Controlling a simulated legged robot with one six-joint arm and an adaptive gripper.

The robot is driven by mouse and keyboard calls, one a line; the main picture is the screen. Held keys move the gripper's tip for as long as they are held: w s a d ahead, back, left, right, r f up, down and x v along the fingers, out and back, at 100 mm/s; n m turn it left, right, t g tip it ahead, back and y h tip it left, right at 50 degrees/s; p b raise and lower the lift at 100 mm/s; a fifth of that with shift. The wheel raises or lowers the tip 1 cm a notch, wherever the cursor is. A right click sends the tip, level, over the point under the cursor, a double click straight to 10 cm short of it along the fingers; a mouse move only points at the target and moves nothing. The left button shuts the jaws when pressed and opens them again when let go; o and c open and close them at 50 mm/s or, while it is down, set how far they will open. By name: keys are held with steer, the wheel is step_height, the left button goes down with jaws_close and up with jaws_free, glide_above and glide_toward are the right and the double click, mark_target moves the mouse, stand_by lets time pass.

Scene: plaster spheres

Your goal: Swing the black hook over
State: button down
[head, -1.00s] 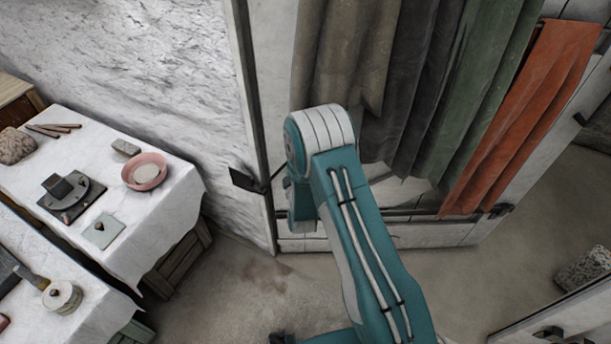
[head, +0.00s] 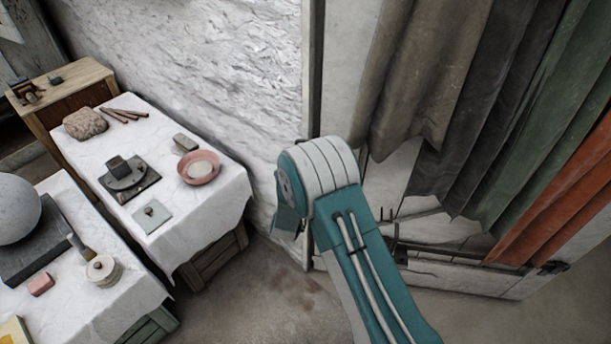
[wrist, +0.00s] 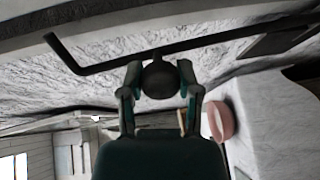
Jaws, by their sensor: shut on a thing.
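The black hook (wrist: 112,65) is a long thin rod that crosses the top of the wrist view, with a bent end at the left. My gripper (wrist: 160,74) has its two fingers closed about a dark round knob (wrist: 160,82) at the rod. The knob appears to belong to the hook, though the join is partly hidden. In the head view my gripper and the held part are hidden behind my teal and white arm.
A white-covered table (head: 225,215) stands left of my arm, bearing a pink bowl (head: 199,168), which also shows in the wrist view (wrist: 222,121). Brown, grey, green and orange drapes (head: 420,75) hang at the right. Bare floor (head: 290,300) lies between.

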steer(key=shift+a+f, duration=0.15)
steer(key=shift+a, duration=0.05)
stand_by(0.3)
steer(key=shift+c, duration=1.5)
jaws_free()
steer(key=shift+a+n, duration=0.15)
steer(key=shift+n, duration=0.15)
steer(key=shift+a, duration=0.15)
steer(key=shift+s, duration=0.5)
steer(key=s+a+r, duration=0.1)
steer(key=s, duration=0.9)
steer(key=shift+s, duration=0.4)
